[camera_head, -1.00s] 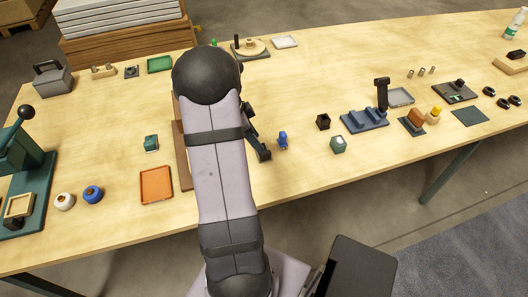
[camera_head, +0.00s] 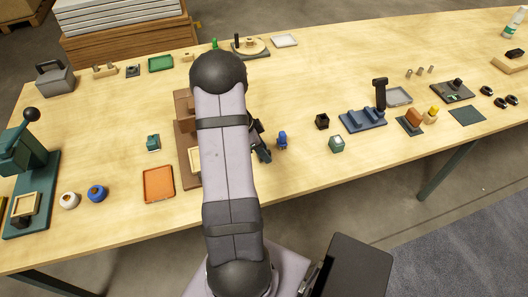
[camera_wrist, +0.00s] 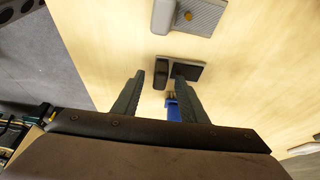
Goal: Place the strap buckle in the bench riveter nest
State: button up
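My gripper (camera_head: 262,153) is low over the middle of the table, just left of a small blue piece (camera_head: 282,138). In the wrist view the fingers (camera_wrist: 158,80) are spread with a gap between them and hold nothing. A blue piece (camera_wrist: 173,110) with tan tips shows beside the right finger, which partly hides it. I cannot tell for certain whether this is the strap buckle. The green bench riveter (camera_head: 40,175) with a black-knobbed lever stands at the far left. A pale square frame (camera_head: 25,205), apparently its nest, sits on its base.
An orange tray (camera_head: 158,184), a teal block (camera_head: 153,143) and white and blue rings lie between riveter and arm. My arm partly covers a brown board (camera_head: 185,118).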

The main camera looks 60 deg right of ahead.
grip_shut()
jog(key=shift+r, duration=0.1)
notch_tip(320, 180, up, 10)
jog(key=b, duration=0.2)
dwell(0.6)
